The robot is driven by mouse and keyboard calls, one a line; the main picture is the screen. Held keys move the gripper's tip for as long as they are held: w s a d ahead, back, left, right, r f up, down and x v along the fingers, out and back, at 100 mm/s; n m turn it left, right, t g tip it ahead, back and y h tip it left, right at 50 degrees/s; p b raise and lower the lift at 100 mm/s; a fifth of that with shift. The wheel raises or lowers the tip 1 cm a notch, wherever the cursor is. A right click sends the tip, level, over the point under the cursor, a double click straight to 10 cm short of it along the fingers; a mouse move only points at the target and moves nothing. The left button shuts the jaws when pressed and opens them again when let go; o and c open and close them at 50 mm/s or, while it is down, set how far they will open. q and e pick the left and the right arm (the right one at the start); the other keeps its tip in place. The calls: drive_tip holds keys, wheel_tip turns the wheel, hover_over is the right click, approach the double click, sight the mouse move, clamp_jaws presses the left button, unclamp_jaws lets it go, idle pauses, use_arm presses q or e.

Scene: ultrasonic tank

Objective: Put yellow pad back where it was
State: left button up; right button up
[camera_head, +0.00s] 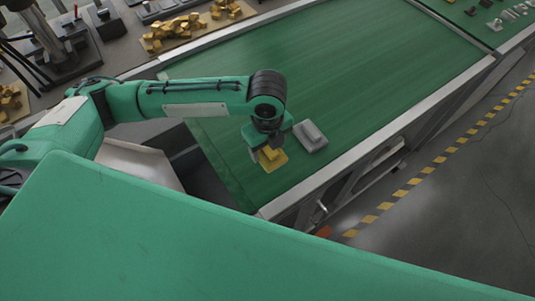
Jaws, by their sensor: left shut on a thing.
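A yellow pad (272,160) is at the near end of the green conveyor belt (340,65), directly under my left gripper (267,148). My left gripper points down and is shut on the yellow pad. Its fingers hide part of the pad, and I cannot tell whether the pad touches the belt. A grey block (310,135) of similar stepped shape lies on the belt just right of the gripper, apart from the pad. My right gripper does not show.
The belt beyond the gripper is bare, with metal side rails (385,143). Several yellow pieces (175,30) lie on a board at the back left. A grey bin (140,165) stands left of the belt. Yellow-striped floor (440,160) lies to the right.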

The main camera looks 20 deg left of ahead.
sight(267, 159)
use_arm(q)
drive_tip(key=shift+f, duration=0.5)
drive_tip(key=shift+s+f, duration=0.15)
drive_tip(key=shift+f, duration=0.4)
wheel_tip(267, 159, down, 4)
drive_tip(key=shift+r+p, duration=0.1)
drive_tip(key=shift+p, duration=0.45)
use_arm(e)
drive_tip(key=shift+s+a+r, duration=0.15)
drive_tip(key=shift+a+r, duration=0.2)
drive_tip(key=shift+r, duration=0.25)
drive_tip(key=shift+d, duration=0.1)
use_arm(q)
drive_tip(key=o, duration=0.9)
drive_tip(key=shift+o, duration=0.2)
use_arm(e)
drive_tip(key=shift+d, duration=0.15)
